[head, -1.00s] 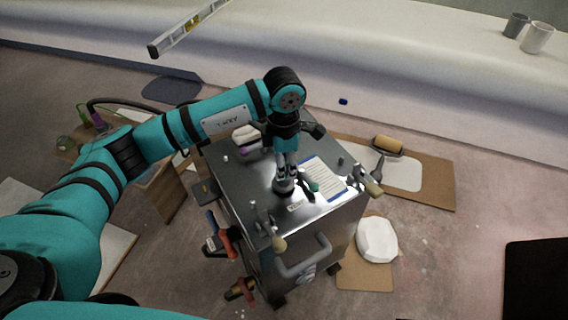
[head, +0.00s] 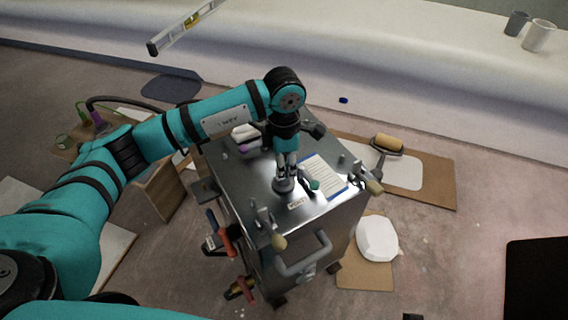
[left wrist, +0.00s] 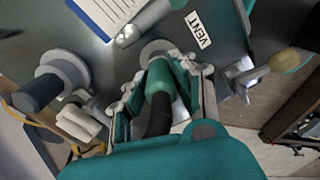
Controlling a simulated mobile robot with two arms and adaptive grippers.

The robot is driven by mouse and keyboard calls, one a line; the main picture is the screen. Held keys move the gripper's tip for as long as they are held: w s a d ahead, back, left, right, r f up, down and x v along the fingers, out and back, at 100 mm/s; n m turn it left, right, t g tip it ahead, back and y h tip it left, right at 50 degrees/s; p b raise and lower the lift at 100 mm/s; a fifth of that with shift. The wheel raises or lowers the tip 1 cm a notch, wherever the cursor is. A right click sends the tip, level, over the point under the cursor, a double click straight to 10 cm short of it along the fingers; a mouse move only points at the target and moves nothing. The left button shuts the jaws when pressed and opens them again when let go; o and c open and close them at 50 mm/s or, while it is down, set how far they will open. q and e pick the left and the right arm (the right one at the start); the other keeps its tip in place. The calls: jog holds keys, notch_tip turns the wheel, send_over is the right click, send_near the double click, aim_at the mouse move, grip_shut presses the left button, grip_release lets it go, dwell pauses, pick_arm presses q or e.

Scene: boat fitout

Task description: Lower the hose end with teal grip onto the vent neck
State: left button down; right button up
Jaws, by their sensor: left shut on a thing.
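My left gripper (head: 285,172) points down over the metal tank (head: 236,178) and is shut on the hose end's teal grip (left wrist: 159,78). The dark hose (left wrist: 157,116) runs back from the grip between the fingers in the left wrist view. The vent neck (left wrist: 157,47), a round silver fitting, lies just beyond the grip's far end; its base also shows under the gripper in the head view (head: 283,186). The grip's end overlaps the neck, so I cannot tell whether it touches or sits around it. A "VENT" label (left wrist: 198,30) is beside the neck. My right gripper is out of view.
Clamps with wooden handles (head: 374,187) stand at the tank's edges. A dark-capped fitting (left wrist: 38,93) is left in the wrist view.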

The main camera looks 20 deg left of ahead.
pick_arm(q)
jog(key=shift+c, duration=2.2)
grip_release()
